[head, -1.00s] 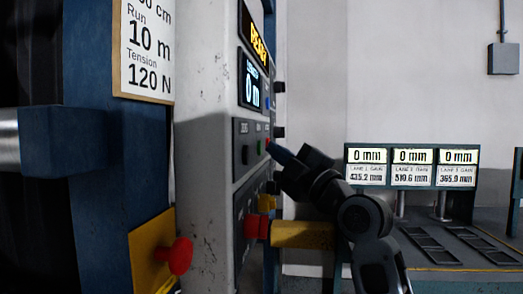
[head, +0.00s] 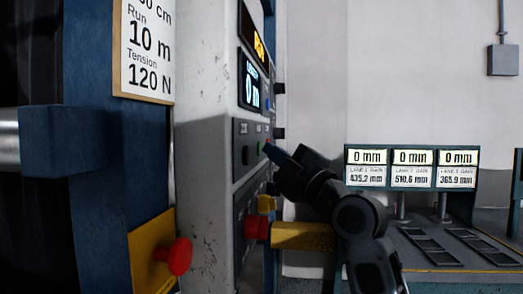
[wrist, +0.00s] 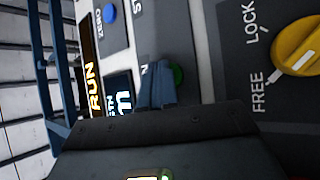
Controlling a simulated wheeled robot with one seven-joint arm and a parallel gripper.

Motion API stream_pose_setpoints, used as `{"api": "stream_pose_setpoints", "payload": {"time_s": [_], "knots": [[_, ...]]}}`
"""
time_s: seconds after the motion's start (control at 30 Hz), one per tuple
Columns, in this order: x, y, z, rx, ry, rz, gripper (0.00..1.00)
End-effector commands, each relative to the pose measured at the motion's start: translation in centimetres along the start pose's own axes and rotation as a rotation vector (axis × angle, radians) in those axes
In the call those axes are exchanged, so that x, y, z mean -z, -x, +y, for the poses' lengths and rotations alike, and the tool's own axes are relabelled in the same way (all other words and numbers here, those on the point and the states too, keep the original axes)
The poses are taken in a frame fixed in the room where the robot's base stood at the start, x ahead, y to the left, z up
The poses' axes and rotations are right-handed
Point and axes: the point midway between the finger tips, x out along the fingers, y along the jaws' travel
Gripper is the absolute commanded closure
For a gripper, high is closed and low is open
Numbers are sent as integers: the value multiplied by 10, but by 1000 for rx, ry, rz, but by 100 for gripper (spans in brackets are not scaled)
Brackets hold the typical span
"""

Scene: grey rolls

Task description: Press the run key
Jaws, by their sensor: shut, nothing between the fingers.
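The green key (head: 258,147) is on the grey key panel of the white cabinet. In the wrist view, the green key (wrist: 179,76) shows partly behind my fingers, beside a label of which only an "N" can be read. My gripper (head: 267,147) is shut and empty, its fingertips at the key panel. In the wrist view, my gripper (wrist: 156,72) lies over the key area; whether the tips touch the key is hidden. The amber display (wrist: 93,88) reads "RUN". The length display (head: 250,83) reads "0 m".
A yellow LOCK/FREE knob (wrist: 302,45) and a blue button (wrist: 110,13) flank the keys. Below are a red knob (head: 255,228) and a yellow bar (head: 303,236). A red mushroom button (head: 180,256) stands at lower left. Lane gauges (head: 412,166) stand right.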

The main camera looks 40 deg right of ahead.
Motion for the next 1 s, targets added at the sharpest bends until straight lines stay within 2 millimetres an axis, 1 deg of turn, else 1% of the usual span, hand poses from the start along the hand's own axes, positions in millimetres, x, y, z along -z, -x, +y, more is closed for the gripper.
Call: {"api": "stream_pose_setpoints", "payload": {"time_s": [0.37, 0.73, 1.0], "knots": [[1, -1, -1, 1, -1, 2, 100], [-7, 11, 5, 1, -1, 1, 100], [-8, 11, 8, 1, -1, 1, 100]]}}
